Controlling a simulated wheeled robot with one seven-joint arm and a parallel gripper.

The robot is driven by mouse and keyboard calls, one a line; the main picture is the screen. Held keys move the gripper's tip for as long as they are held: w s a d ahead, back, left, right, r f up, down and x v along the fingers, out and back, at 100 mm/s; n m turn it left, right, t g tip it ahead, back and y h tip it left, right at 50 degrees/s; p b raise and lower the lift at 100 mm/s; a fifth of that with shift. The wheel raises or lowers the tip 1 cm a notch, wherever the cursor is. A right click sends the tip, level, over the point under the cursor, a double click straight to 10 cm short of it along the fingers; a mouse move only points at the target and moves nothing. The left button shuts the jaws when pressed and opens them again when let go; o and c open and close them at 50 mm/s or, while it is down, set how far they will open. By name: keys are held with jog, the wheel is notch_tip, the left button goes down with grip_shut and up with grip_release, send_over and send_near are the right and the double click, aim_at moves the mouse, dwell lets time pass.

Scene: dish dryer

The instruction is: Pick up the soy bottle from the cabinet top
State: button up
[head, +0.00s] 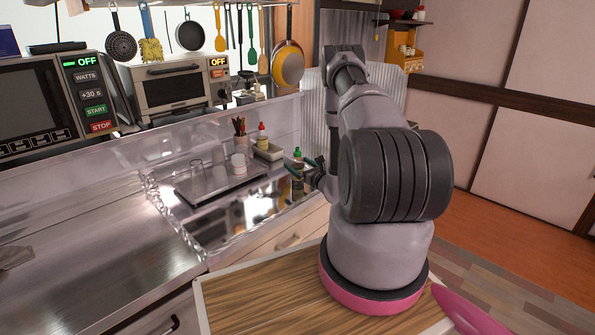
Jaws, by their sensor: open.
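A small dark bottle with a green cap (298,185), which looks like the soy bottle, stands upright on the steel cabinet top (262,204) near its right end. My gripper (299,168) is at the bottle's upper part, below the green cap, with its dark fingers spread open. The fingers seem to lie on either side of the bottle in this view. I cannot tell whether they touch it. Part of the bottle is hidden behind the fingers.
A red-capped bottle (262,138) stands in a small holder behind. A dark tray (205,199) with glasses and a white cup (239,163) is to the left. A toaster oven (174,88) and a microwave (45,100) stand further back. A wooden board (265,300) lies in front.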

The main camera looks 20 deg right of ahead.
jog(key=shift+w, duration=0.3)
grip_shut()
jog(key=shift+r, duration=0.15)
